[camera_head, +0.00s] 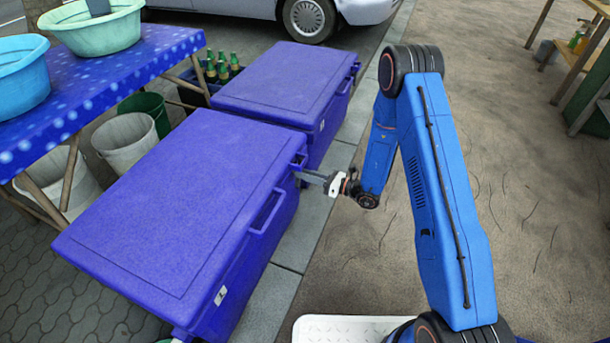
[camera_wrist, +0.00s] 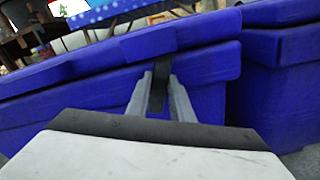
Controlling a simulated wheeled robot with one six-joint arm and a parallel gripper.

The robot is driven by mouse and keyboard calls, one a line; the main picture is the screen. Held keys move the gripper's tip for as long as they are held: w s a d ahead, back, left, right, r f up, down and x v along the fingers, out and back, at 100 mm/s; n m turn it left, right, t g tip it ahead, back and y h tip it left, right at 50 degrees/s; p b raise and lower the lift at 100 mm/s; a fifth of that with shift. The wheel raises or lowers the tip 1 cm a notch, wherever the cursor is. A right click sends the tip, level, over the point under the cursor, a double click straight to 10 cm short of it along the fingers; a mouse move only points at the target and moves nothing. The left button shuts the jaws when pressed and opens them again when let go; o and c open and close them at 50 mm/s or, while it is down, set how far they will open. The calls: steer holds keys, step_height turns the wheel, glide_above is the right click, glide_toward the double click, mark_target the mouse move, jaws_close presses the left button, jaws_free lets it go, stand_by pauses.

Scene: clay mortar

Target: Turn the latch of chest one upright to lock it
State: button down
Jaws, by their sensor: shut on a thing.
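The near blue chest (camera_head: 180,200) is closed, and my gripper (camera_head: 302,175) is at its front, near the far corner. In the wrist view, my gripper (camera_wrist: 160,80) is shut on a dark, narrow latch (camera_wrist: 158,95) against the blue front of the chest (camera_wrist: 90,95). The latch runs from the lid's edge downward between the fingers and looks close to upright in that view. The fingers hide its sides. In the head view the latch is too small to make out. A small white label (camera_head: 220,296) on the near chest is too small to read.
A second blue chest (camera_head: 285,80) stands just beyond. A table with a blue cloth (camera_head: 100,75) carries basins (camera_head: 95,25), with buckets (camera_head: 125,135) under it. A crate of bottles (camera_head: 215,70) and a parked car (camera_head: 290,10) stand behind.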

steer(key=shift+n, duration=2.3)
steer(key=c, duration=1.6)
jaws_free()
steer(key=shift+o, duration=0.2)
steer(key=v, duration=1.7)
steer(key=shift+d, duration=0.2)
